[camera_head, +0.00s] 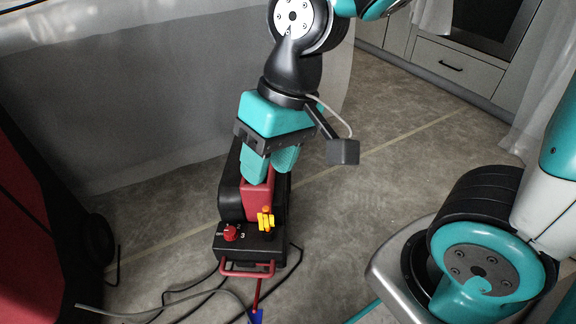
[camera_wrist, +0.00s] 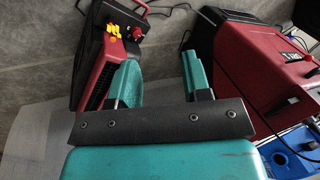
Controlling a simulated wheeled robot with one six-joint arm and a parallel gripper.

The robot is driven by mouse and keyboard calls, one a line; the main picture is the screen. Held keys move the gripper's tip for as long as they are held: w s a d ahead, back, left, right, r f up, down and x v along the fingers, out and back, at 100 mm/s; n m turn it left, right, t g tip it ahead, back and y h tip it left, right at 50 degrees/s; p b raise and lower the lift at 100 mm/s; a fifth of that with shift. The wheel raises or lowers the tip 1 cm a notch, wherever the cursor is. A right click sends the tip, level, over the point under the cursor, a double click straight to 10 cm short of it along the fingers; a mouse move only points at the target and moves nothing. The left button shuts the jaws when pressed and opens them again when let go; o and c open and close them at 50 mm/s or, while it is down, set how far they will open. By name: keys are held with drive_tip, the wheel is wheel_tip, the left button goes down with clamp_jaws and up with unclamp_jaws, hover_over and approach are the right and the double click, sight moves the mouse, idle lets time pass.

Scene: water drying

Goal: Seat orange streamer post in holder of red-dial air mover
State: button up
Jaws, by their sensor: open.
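The red-dial air mover (camera_head: 228,195) is a black and red machine standing on the floor. Its red dial (camera_head: 230,231) is on the panel at its near end. The orange streamer post (camera_head: 266,212), with yellow streamers, stands upright on the panel right of the dial; its foot and the holder cannot be made out clearly. My gripper (camera_head: 270,168) is above the mover's body, behind the post and apart from it. In the wrist view, my gripper (camera_wrist: 160,75) is open with nothing between the fingers; the mover (camera_wrist: 98,75) and post (camera_wrist: 114,30) lie left of them.
Dark cables (camera_head: 185,292) lie on the floor around the mover. A red and black machine (camera_head: 30,225) is at the left edge. The wrist view shows another red machine (camera_wrist: 270,85) at right, with a blue object (camera_wrist: 283,160) below. Floor right of the mover is clear.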

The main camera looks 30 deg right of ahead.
drive_tip(key=s+r+n, duration=0.3)
drive_tip(key=s+n, duration=0.1)
drive_tip(key=s, duration=0.1)
drive_tip(key=shift+s+y, duration=0.3)
drive_tip(key=shift+r, duration=0.1)
wheel_tip(320, 180, up, 27)
drive_tip(key=p, duration=2.7)
drive_tip(key=shift+r+p, duration=0.15)
drive_tip(key=shift+p, duration=0.15)
